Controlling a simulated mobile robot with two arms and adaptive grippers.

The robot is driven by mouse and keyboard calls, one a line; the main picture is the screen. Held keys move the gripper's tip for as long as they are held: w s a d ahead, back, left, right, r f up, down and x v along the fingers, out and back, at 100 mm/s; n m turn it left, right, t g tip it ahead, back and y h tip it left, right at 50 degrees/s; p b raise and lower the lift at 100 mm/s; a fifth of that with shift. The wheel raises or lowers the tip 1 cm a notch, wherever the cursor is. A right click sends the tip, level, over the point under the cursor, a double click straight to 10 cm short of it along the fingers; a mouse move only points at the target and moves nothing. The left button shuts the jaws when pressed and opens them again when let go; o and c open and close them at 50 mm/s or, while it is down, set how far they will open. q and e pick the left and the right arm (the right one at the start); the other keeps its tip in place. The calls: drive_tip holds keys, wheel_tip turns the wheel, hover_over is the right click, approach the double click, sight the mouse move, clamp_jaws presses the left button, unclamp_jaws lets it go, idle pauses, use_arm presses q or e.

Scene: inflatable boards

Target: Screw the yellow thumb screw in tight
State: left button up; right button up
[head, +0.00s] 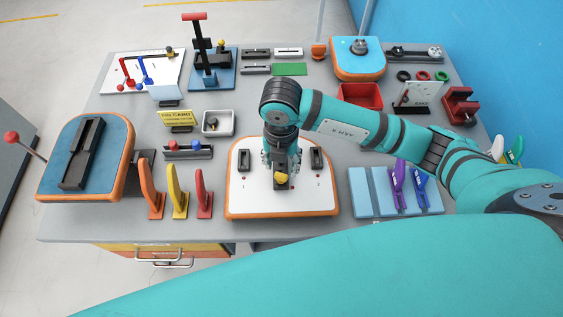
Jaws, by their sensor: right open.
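The yellow thumb screw (281,181) sits at the front of a small dark block in the middle of a white board with an orange rim (250,200). My right gripper (281,166) points down over this block, just above and behind the screw. Its jaws are open. The gripper hides the upper part of the block, and I cannot tell whether a finger touches the screw. How deep the screw sits is not visible. My left gripper is not in view.
Dark upright blocks (245,161) (317,159) stand on the board at either side of the gripper. Orange, yellow and red clamps (203,196) stand to the left, and a light blue rack (370,200) with purple and blue tools lies to the right. My right arm crosses the table's right side.

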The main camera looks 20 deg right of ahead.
idle(0.3)
drive_tip(key=n+b, duration=0.2)
drive_tip(key=n, duration=0.1)
drive_tip(key=shift+f, duration=0.1)
drive_tip(key=shift+a+n+b, duration=0.1)
drive_tip(key=shift+n+b, duration=0.25)
drive_tip(key=shift+n, duration=0.25)
drive_tip(key=shift+n+b, duration=0.4)
drive_tip(key=shift+b, duration=0.05)
drive_tip(key=shift+a+n+b, duration=0.1)
drive_tip(key=shift+n+b, duration=0.75)
drive_tip(key=shift+n, duration=0.65)
